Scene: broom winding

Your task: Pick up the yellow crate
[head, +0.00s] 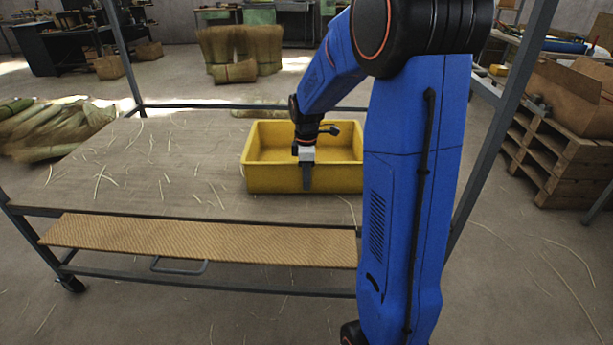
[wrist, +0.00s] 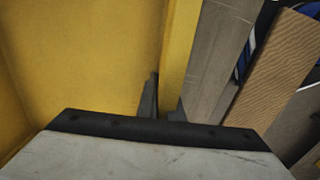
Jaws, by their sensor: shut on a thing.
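The yellow crate (head: 273,180) is at the right of the cart top in the head view. It looks empty, and its right end is hidden behind my blue arm. My gripper (head: 307,178) points down at the crate's near wall, one finger showing on the outer face. In the wrist view, the fingers of my gripper (wrist: 162,108) are shut on the top edge of the crate wall (wrist: 180,50), with the crate's inside to the left. The crate looks level; I cannot tell whether its bottom touches the cart top.
The cart top (head: 130,180) is strewn with loose straws, and its left part has free room. A ribbed tan shelf (head: 190,240) runs along its front. Metal frame posts (head: 122,55) stand at the cart's sides. A pallet with cardboard boxes (head: 565,150) is at the right.

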